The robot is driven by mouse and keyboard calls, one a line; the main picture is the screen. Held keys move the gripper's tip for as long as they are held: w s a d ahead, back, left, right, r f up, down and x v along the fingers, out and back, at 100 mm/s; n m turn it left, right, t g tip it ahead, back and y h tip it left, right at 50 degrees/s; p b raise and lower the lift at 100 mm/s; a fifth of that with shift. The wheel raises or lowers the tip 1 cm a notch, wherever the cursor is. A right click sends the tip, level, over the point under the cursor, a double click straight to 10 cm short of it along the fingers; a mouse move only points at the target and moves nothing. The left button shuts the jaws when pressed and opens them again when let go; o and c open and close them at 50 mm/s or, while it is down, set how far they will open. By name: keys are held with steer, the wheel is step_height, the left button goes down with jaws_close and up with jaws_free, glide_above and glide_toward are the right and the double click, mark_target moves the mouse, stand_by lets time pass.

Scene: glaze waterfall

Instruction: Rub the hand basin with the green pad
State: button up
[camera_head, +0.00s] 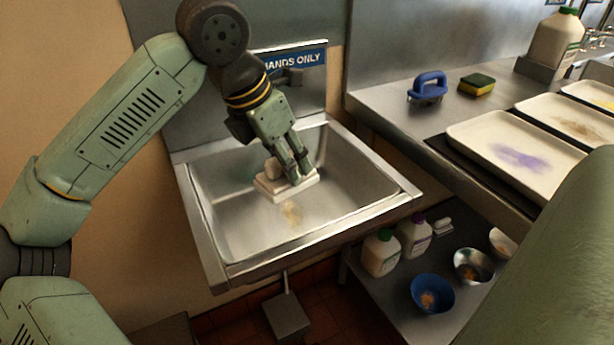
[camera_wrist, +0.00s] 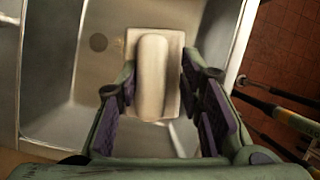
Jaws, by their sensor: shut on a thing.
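The hand basin (camera_head: 235,215) is a steel sink on the wall under a blue "hands only" sign. A brownish smear (camera_head: 292,213) marks its floor near the front. My gripper (camera_head: 298,176) is down inside the basin, shut on a cream-white pad with a raised handle (camera_head: 270,187). The wrist view shows the handle (camera_wrist: 152,80) between my fingers and the flat base under it. The pad sits at or just above the basin floor; contact is unclear. A yellow-and-green pad (camera_head: 477,85) lies on the counter to the right, apart from my gripper.
A blue-handled tool (camera_head: 428,88) stands on the counter beside the yellow-and-green pad. Stained trays (camera_head: 515,153) and a large jug (camera_head: 556,40) are further right. Bottles (camera_head: 381,254) and bowls (camera_head: 432,293) are on the low shelf. The basin has raised walls and a front rim.

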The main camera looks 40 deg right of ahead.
steer(key=s+d+f+m+b, duration=0.1)
steer(key=s+f+m+b, duration=0.2)
steer(key=f, duration=0.3)
steer(key=shift+s+f+m+g, duration=0.2)
steer(key=shift+s+m+g, duration=0.15)
steer(key=shift+m+g, duration=0.05)
steer(key=shift+d, duration=0.1)
